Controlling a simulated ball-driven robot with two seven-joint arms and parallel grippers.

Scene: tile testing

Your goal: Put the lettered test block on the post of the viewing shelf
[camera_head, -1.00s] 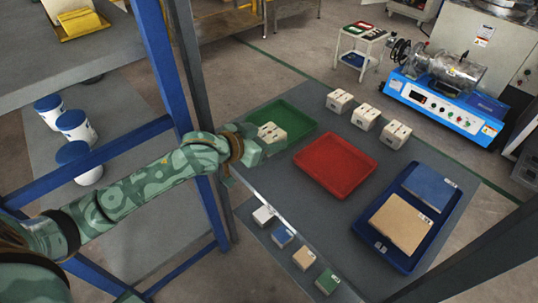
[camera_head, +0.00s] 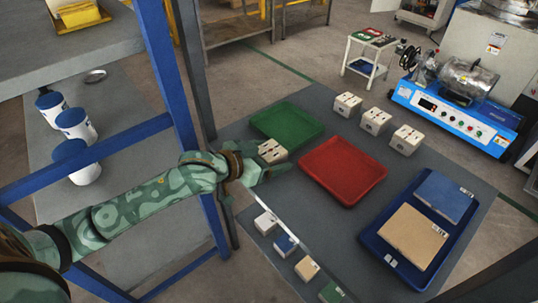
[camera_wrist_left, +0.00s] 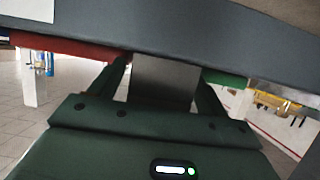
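My left gripper (camera_head: 268,165) is shut on a whitish lettered test block (camera_head: 271,149) with dark marks on top. The block is in front of the green tray (camera_head: 262,122), above the grey table, and looks clear of the surface. In the left wrist view the block (camera_wrist_left: 165,82) shows as a plain grey face between the two dark fingers. Three similar blocks (camera_head: 347,104) (camera_head: 375,121) (camera_head: 406,139) stand in a row at the table's back. I cannot make out the post of the viewing shelf. My right gripper is not in view.
A red tray (camera_head: 350,192) and a blue tray (camera_head: 376,257) with tan and blue tiles are on the table. Small colored samples (camera_head: 265,223) line the front edge. A blue frame post (camera_head: 170,80) stands close behind my left arm. White jars (camera_head: 76,124) are at left.

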